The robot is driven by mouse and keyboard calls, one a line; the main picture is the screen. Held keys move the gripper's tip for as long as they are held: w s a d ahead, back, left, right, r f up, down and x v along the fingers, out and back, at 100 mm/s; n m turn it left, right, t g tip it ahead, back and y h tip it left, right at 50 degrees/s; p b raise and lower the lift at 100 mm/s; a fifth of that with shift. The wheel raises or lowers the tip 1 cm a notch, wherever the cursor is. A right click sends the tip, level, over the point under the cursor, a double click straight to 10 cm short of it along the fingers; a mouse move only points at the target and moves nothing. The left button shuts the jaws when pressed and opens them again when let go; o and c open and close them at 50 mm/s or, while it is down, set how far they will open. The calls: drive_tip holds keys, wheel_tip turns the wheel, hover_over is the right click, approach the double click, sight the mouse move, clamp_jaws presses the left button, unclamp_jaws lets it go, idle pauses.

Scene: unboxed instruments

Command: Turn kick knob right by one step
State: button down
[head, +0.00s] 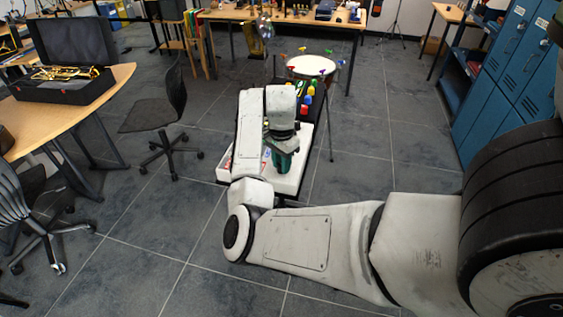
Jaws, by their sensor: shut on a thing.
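A white instrument box (291,184), with red and blue marks on its left part, lies on a dark stand in the middle of the head view. My gripper (282,167) points down at its top, close to the surface. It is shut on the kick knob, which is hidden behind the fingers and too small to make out. My forearm covers much of the box's left and back part. The knob's pointer and step marks cannot be read from here.
Colourful bells (307,98) stand just behind the box, with a drum (311,66) beyond. A desk with a trumpet case (64,86) and office chairs (163,110) are at left. Blue lockers (500,75) are at right. The floor right of the box is clear.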

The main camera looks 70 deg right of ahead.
drive_tip(key=c, duration=0.9)
unclamp_jaws()
drive_tip(key=shift+o, duration=0.2)
wheel_tip(320, 180, up, 11)
drive_tip(key=shift+f, duration=0.15)
drive_tip(key=n+h, duration=0.3)
drive_tip(key=n, duration=0.2)
hover_over(285, 178)
drive_tip(key=shift+g, duration=0.3)
wheel_tip(285, 178, down, 5)
drive_tip(key=shift+r, duration=0.15)
drive_tip(key=s+a+f+n+y, duration=0.1)
drive_tip(key=s+a+f+n, duration=0.2)
drive_tip(key=a+n, duration=0.3)
drive_tip(key=s+a+f+n+t+y, duration=0.1)
drive_tip(key=s+a+f+n, duration=0.2)
drive_tip(key=a, duration=1.1)
drive_tip(key=s+a+f+n, duration=0.4)
drive_tip(key=a+f+n, duration=0.3)
drive_tip(key=a+n, duration=0.1)
drive_tip(key=shift+a+f+n+t+y, duration=0.3)
drive_tip(key=shift+a+n+y, duration=0.1)
drive_tip(key=shift+a, duration=0.5)
